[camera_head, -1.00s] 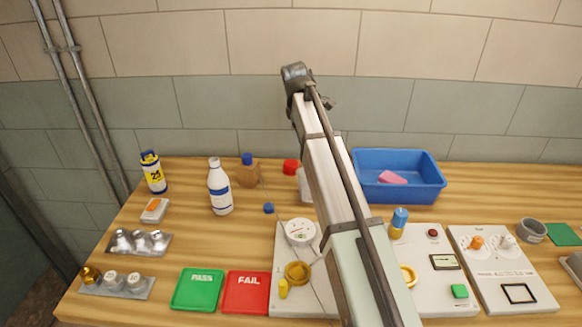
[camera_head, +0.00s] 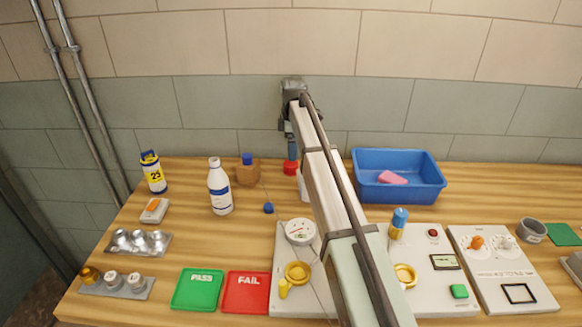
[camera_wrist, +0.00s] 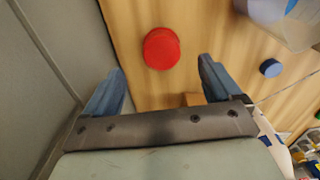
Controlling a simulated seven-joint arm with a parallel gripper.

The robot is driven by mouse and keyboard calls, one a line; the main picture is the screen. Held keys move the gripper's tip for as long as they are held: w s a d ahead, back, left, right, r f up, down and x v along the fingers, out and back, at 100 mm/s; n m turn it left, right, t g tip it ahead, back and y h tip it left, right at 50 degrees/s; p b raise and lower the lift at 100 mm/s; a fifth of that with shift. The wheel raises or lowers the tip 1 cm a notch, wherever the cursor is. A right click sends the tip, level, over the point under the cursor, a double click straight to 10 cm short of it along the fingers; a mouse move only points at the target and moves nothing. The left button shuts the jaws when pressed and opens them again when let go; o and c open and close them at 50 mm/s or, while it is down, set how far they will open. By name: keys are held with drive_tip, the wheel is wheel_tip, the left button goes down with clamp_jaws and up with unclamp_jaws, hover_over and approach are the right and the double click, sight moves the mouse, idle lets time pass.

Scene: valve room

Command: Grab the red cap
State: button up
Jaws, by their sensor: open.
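The red cap (camera_head: 290,168) lies at the back of the wooden table, near the wall, partly covered by my gripper in the head view. In the wrist view the red cap (camera_wrist: 161,48) shows as a round red disc between and beyond the two fingertips. My gripper (camera_wrist: 160,82) is open and empty, with its blue fingers spread wide. In the head view my gripper (camera_head: 291,150) is at the end of my arm, pointing down just above the cap. I cannot tell the exact height between them.
A whitish container (camera_head: 305,187) stands just right of the cap, partly behind my arm. A wooden block (camera_head: 248,175) with a blue cap is to the left, and a loose blue cap (camera_head: 268,208) lies nearer. A blue tub (camera_head: 365,192) with a pink sponge is to the right. The wall is close behind.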

sight(292, 163)
drive_tip(key=shift+s+f, duration=0.1)
drive_tip(key=shift+f, duration=3.55)
drive_tip(key=shift+c, duration=0.4)
drive_tip(key=c, duration=1)
drive_tip(key=shift+r, duration=0.15)
